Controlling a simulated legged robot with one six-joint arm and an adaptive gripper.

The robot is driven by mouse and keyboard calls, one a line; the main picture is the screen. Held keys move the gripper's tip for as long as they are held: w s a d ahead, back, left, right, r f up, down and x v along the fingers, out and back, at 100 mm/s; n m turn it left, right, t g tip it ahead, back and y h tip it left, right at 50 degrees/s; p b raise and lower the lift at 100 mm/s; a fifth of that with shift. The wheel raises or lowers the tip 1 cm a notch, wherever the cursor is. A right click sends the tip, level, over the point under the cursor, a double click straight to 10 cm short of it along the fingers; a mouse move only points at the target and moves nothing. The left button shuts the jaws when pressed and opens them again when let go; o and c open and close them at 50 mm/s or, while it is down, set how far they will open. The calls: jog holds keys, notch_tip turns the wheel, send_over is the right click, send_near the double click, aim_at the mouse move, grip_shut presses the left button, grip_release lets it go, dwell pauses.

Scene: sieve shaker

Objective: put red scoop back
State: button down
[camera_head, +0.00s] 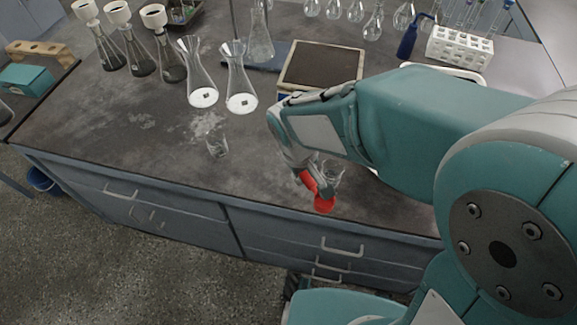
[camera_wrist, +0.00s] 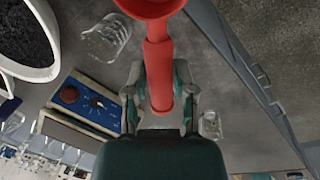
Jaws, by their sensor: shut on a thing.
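My gripper (camera_head: 312,180) is shut on the handle of the red scoop (camera_head: 324,203), low near the front edge of the bench. In the wrist view the scoop (camera_wrist: 158,60) runs up between the two fingers (camera_wrist: 160,85), and its bowl is cut off by the top edge. A clear glass beaker (camera_head: 332,171) shows right behind the scoop in the head view. I cannot tell whether the gripper touches it. A white-rimmed round vessel with dark grains (camera_wrist: 25,40) is at the upper left of the wrist view. My arm hides much of the bench's right side.
Another glass beaker (camera_head: 217,144) stands left of my gripper. Two conical flasks (camera_head: 200,85) and several funnel-topped flasks (camera_head: 137,55) stand further left. A flat-topped device (camera_head: 322,66) and a white tube rack (camera_head: 460,47) are behind. The bench front left is clear.

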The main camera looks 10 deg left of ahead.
jog(key=w+a+f, duration=0.4)
jog(key=w, duration=0.3)
send_over(286, 167)
notch_tip(286, 167, down, 5)
jog(key=shift+f, duration=1.7)
jog(key=shift+c, duration=2.2)
grip_release()
jog(key=shift+f, duration=0.1)
